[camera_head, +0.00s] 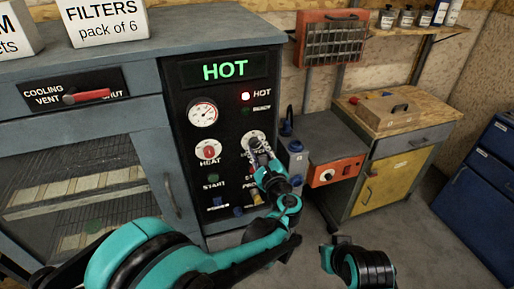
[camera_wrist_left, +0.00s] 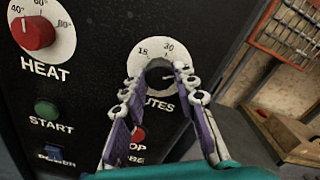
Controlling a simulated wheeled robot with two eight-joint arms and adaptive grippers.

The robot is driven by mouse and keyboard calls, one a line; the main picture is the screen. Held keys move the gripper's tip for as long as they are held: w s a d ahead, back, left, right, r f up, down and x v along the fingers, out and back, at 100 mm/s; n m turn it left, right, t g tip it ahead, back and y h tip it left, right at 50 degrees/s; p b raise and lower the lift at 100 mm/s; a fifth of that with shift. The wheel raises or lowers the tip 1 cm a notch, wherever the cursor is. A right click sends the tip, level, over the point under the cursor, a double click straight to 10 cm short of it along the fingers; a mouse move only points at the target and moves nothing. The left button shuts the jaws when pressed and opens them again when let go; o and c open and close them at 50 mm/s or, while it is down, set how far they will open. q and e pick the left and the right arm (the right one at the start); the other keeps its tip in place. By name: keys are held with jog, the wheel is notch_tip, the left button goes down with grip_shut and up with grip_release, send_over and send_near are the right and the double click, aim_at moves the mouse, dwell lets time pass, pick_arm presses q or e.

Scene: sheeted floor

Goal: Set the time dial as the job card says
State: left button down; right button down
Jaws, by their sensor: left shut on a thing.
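The time dial (camera_head: 252,136) is on the black control panel, right of the heat dial. In the left wrist view the time dial (camera_wrist_left: 148,52) has a white scale with 15 and 30 readable, a dark knob, and MINUTES partly covered below. My left gripper (camera_head: 259,151) is at this dial. In the left wrist view its fingers (camera_wrist_left: 170,77) are shut on the knob from both sides. The knob's pointer is hidden. I cannot make out a job card. My right gripper (camera_head: 341,242) is low in the head view, away from the panel; its fingers are unclear.
The heat dial (camera_wrist_left: 36,33) has a red knob. The green start button (camera_wrist_left: 47,110) is below it. A wooden-topped cabinet (camera_head: 399,112) stands right; floor shows before it.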

pick_arm(q)
jog(key=n, duration=0.3)
jog(key=shift+n, duration=0.3)
jog(key=n, duration=0.3)
jog(key=shift+n, duration=0.4)
jog(key=n, duration=0.7)
jog(key=shift+r, duration=0.1)
jog(key=n, duration=0.4)
jog(key=shift+n, duration=0.4)
jog(key=n, duration=0.4)
jog(key=c, duration=1.2)
grip_release()
